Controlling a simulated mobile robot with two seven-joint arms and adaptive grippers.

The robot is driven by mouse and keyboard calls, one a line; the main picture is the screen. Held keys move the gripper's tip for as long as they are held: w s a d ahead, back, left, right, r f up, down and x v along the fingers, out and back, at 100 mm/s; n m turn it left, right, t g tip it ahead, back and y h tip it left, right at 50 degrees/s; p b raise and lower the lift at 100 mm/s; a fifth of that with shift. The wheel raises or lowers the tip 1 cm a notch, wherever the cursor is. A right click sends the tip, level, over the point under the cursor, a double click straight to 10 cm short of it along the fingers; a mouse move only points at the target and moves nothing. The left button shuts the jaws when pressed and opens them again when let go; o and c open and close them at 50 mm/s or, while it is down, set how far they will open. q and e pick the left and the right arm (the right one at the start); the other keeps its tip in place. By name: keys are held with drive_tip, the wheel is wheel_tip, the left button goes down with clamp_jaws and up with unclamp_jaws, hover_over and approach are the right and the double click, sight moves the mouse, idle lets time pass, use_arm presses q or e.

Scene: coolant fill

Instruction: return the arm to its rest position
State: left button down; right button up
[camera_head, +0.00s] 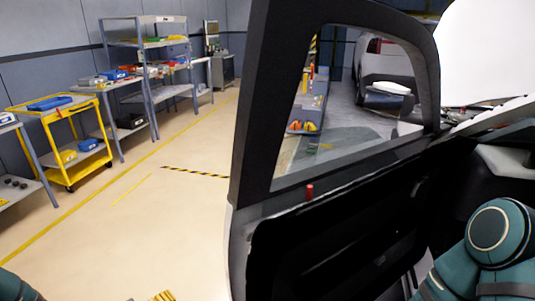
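Teal links of my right arm (490,240) fill the lower right corner, bent close to the dark car body. A small teal piece of my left arm (14,287) shows at the lower left corner. Neither gripper is in view, so I cannot see whether they are open, shut or holding anything. I cannot tell from this single view how the arms are posed beyond these links.
A dark car door (330,245) stands large in front of me, close to the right arm. A yellow cart (68,110) and grey shelving (148,62) line the left wall. Another car (385,82) shows through the door window. The floor at left is clear.

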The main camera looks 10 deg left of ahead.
use_arm(q)
drive_tip(key=w+d+f+m+g+y, duration=0.1)
drive_tip(key=d+f+m+g, duration=0.15)
drive_tip(key=d, duration=0.35)
drive_tip(key=d+f+m+g+y, duration=0.1)
drive_tip(key=d+f+g, duration=0.25)
drive_tip(key=d, duration=0.35)
drive_tip(key=s+d+f+m+g, duration=0.2)
drive_tip(key=s+d+g, duration=0.1)
drive_tip(key=s+d, duration=0.1)
drive_tip(key=s+d+f+m+g+y, duration=0.1)
drive_tip(key=s+d+f+g, duration=0.1)
drive_tip(key=s+d, duration=0.3)
drive_tip(key=shift+s+d+m+g, duration=0.35)
drive_tip(key=shift+s+g, duration=0.25)
drive_tip(key=shift+s, duration=0.1)
